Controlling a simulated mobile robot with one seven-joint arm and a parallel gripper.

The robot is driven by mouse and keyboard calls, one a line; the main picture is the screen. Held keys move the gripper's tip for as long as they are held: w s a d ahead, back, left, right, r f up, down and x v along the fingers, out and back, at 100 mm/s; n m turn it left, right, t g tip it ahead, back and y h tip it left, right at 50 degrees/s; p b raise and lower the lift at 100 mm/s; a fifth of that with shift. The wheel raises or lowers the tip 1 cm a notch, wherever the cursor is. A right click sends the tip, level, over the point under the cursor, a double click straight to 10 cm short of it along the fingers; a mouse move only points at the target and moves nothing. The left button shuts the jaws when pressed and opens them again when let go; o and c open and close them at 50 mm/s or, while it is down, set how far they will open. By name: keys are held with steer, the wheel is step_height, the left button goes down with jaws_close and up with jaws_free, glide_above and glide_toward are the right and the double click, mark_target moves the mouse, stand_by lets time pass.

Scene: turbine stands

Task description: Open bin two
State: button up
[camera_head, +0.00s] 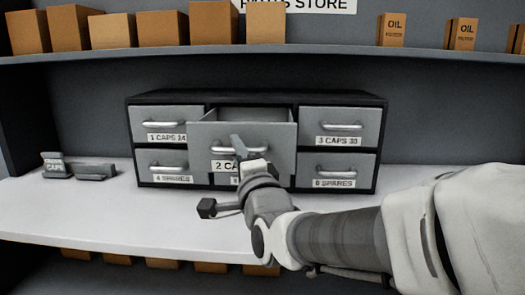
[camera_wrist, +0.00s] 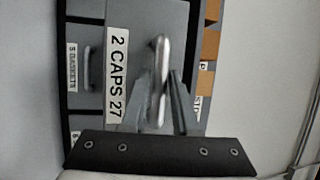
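Bin two is the top middle drawer (camera_head: 268,138) of a dark cabinet, with a label reading "2 CA..." partly hidden by my gripper. It stands pulled out, with its inside showing over the front. In the wrist view, its front shows close up with the label "2 CAPS 27" (camera_wrist: 117,75). Its silver bar handle (camera_wrist: 161,50) lies between the two fingers of my gripper (camera_wrist: 163,88), which appear to touch it on both sides.
Shut drawers are on either side, including "1 CAPS 24" (camera_head: 167,124) and "3 CAPS 30" (camera_head: 338,126), with more below. A small grey item (camera_head: 75,168) lies on the white shelf (camera_head: 100,212) at left. An upper shelf (camera_head: 200,52) holds boxes. The shelf right of the cabinet is clear.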

steer(key=shift+o, duration=1.3)
steer(key=b+v, duration=0.7)
steer(key=v, duration=1)
steer(key=shift+f+b, duration=0.15)
steer(key=shift+b, duration=0.2)
steer(key=shift+s+d, duration=0.1)
steer(key=shift+s, duration=0.05)
